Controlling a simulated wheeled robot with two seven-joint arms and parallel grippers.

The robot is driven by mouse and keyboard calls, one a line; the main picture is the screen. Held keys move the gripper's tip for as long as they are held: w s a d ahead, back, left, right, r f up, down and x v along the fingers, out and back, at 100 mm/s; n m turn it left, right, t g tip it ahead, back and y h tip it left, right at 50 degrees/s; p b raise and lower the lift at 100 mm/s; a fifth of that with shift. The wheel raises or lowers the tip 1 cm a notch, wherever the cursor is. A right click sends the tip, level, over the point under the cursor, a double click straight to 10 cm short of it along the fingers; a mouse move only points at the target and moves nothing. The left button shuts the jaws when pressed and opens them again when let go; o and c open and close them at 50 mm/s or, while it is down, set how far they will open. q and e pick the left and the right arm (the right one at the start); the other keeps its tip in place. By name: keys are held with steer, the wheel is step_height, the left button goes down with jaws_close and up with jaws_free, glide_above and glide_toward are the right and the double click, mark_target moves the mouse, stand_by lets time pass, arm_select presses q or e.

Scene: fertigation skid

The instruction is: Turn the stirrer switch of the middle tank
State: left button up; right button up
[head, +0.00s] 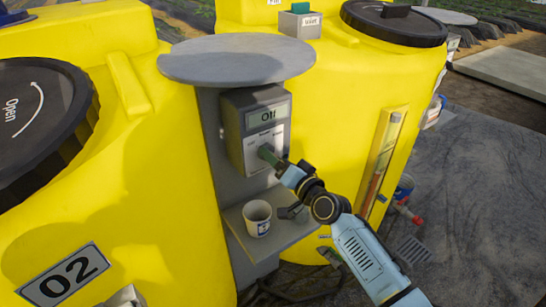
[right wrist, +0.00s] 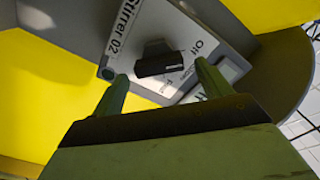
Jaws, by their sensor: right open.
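The stirrer switch box (head: 254,128) is a grey housing on a post in front of the yellow tank marked 02 (head: 120,215). Its small display (head: 267,117) appears to read Off. In the right wrist view its white faceplate (right wrist: 190,27) carries the label Stirrer 02 and a printed Off. The dark switch knob (right wrist: 160,64) stands out from that plate. My right gripper (head: 268,155) is at the lower front of the box. In the wrist view its green fingers (right wrist: 161,72) are open, one on each side of the knob, with gaps visible. My left gripper is not in view.
A grey round cover (head: 237,58) overhangs the box. A white cup (head: 257,217) stands on a grey shelf (head: 285,233) below it. Another yellow tank (head: 340,80) with a sight gauge (head: 382,160) stands to the right. Paved ground (head: 490,170) beyond is open.

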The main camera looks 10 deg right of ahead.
steer(key=shift+x, duration=1.45)
steer(key=c, duration=1)
